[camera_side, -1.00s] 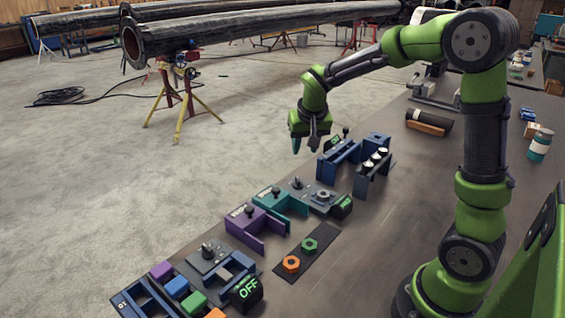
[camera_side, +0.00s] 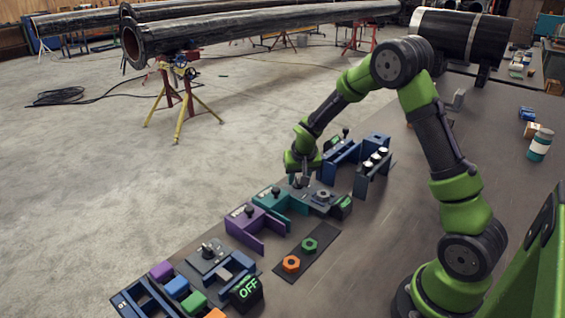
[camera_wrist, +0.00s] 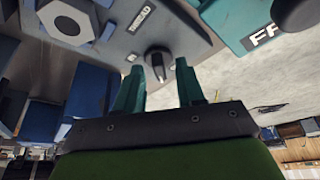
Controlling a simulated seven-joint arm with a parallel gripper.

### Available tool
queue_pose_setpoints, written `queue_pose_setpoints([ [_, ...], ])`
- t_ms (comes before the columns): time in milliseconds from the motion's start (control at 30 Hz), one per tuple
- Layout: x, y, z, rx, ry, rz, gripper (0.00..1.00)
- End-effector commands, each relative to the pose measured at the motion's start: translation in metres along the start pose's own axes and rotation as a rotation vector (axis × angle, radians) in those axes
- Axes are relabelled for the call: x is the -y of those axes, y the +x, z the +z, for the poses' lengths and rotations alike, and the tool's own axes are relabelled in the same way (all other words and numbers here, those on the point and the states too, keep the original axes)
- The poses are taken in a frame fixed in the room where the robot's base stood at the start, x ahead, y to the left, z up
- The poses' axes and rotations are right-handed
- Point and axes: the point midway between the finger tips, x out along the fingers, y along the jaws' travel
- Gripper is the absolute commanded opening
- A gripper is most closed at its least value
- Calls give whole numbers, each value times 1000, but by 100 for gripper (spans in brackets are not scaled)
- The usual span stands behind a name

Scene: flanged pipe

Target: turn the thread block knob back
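The thread block (camera_side: 318,208) is a grey block in the side view, with a metal ring-shaped fitting (camera_side: 323,195) on top. In the wrist view the block (camera_wrist: 110,35) carries the label THREAD. Its dark knob (camera_wrist: 158,62) has a pale pointer mark. My gripper (camera_wrist: 168,66) is open, with its two teal fingers apart at the knob. The knob shows at the fingertips, nearer the left finger; I cannot tell whether they touch. In the side view my gripper (camera_side: 303,183) is low over the block's far end and hides the knob.
A teal block (camera_side: 278,202) and a purple block (camera_side: 247,225) stand close by on the left. Blue holders (camera_side: 340,158) stand behind. A green-lit display (camera_side: 343,204) sits at the block's near end. Orange (camera_side: 291,263) and green (camera_side: 310,244) nuts lie on a dark mat.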

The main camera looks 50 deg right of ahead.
Motion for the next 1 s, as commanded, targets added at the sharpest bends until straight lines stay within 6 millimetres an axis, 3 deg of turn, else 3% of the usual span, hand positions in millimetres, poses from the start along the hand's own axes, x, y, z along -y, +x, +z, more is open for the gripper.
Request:
queue_pose_setpoints([
  [167,0,0,0,0,0,0,35],
  [400,0,0,0,0,0,0,0],
  [767,-1,-1,0,0,-23,-10,0],
  [1000,-3,-1,0,0,-134,-57,0],
])
